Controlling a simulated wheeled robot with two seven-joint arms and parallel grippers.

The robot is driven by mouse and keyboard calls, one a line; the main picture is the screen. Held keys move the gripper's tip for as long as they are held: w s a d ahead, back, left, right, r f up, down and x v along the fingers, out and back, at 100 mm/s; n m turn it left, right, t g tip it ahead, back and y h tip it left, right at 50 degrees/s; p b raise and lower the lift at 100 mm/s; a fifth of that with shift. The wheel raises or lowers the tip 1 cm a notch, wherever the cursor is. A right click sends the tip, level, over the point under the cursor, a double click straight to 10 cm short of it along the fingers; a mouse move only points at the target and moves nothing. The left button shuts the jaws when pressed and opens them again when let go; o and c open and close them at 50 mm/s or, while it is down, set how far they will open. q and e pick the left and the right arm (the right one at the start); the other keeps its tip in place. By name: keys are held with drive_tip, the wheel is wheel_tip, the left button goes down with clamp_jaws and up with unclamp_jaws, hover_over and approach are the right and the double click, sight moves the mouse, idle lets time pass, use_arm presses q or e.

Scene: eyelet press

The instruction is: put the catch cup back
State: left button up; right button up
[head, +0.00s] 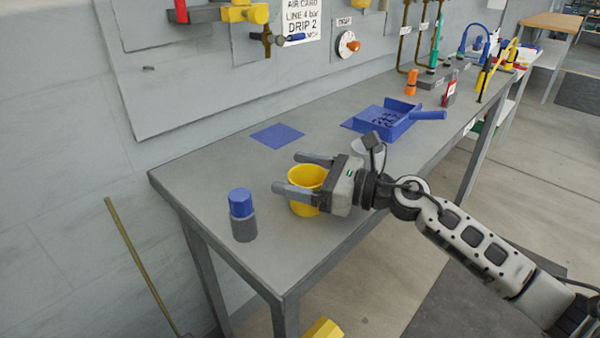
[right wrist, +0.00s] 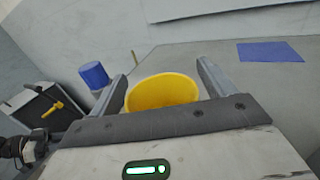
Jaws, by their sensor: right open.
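The catch cup appears to be the yellow cup (head: 305,184), standing upright on the grey workbench (head: 210,170) near its front left part. In the right wrist view the yellow cup (right wrist: 161,91) shows its open rim between my fingers. My right gripper (head: 290,173) is open, with one finger on each side of the cup. I cannot tell whether either finger touches it. A flat blue square (head: 277,135) lies bare on the bench behind the cup; it also shows in the right wrist view (right wrist: 269,52). My left gripper is not in view.
A grey bottle with a blue cap (head: 242,215) stands left of the cup, close to my finger. A blue tray (head: 395,122) with small dark parts sits further along the bench. A white round thing (head: 368,150) is partly hidden behind my gripper. Wall fittings line the back.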

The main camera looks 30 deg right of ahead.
drive_tip(key=shift+r, duration=0.15)
drive_tip(key=v, duration=0.1)
drive_tip(key=b+v, duration=0.1)
drive_tip(key=v, duration=0.3)
drive_tip(key=shift+f, duration=0.25)
drive_tip(key=b+v, duration=0.1)
drive_tip(key=v, duration=0.4)
drive_tip(key=shift+s+d+r+b, duration=0.15)
drive_tip(key=shift+s+d+b, duration=0.05)
drive_tip(key=shift+s+b, duration=0.1)
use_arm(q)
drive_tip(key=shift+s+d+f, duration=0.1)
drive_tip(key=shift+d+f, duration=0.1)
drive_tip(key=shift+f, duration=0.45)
use_arm(e)
drive_tip(key=shift+s+d+r, duration=0.15)
drive_tip(key=shift+s+d, duration=0.3)
drive_tip(key=shift+s, duration=0.05)
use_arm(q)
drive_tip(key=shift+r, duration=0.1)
